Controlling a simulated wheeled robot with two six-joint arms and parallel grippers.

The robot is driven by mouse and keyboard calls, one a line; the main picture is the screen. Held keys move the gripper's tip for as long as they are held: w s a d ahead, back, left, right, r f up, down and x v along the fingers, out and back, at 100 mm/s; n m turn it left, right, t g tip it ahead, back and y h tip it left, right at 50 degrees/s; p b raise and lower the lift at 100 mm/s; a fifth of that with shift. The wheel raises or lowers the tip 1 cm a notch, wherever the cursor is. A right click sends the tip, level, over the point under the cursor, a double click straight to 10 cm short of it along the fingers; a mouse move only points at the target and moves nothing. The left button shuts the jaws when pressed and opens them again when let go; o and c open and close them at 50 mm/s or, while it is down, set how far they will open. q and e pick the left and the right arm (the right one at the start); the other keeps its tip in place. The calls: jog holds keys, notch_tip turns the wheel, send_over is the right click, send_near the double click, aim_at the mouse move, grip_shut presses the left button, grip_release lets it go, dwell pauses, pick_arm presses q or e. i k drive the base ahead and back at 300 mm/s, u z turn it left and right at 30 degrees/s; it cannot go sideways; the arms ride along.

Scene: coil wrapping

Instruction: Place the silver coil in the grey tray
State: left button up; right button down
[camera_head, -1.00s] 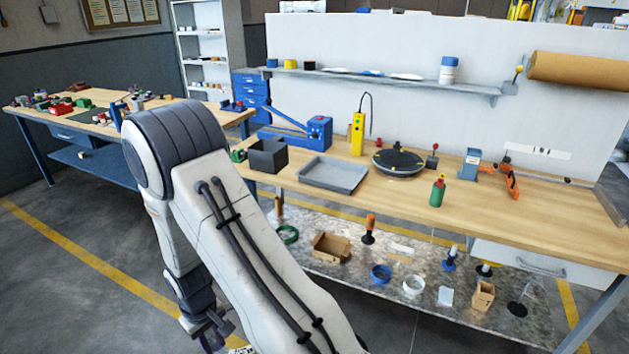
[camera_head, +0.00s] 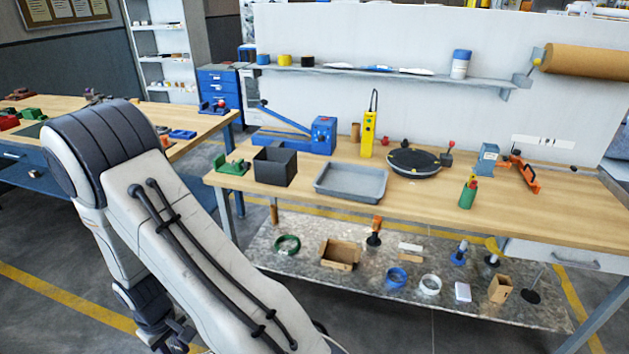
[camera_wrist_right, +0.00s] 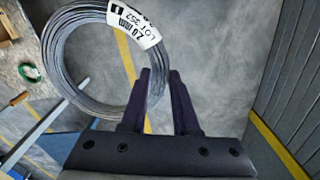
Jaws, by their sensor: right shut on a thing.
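The silver coil (camera_wrist_right: 75,62) is a ring of wire with a white label (camera_wrist_right: 135,22) reading "2.0 mm". It shows in the right wrist view, hanging over the floor. My right gripper (camera_wrist_right: 160,74) is shut on the coil's edge by the label. Neither shows in the head view. The grey tray (camera_head: 350,181) is shallow and empty and lies on the wooden workbench. My left arm reaches in at the left of the head view, its gripper (camera_head: 176,338) small, dark and partly cut off low down, apart from the tray.
On the workbench (camera_head: 400,210), a dark box (camera_head: 275,168) stands left of the tray and a black turntable (camera_head: 414,160) right of it. A green bottle (camera_head: 467,195) stands near the front edge. The lower shelf (camera_head: 330,285) holds coils and boxes.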

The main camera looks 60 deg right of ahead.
aim_at(344, 183)
jog(key=z, duration=0.5)
jog(key=i, duration=0.7)
jog(key=z, duration=0.75)
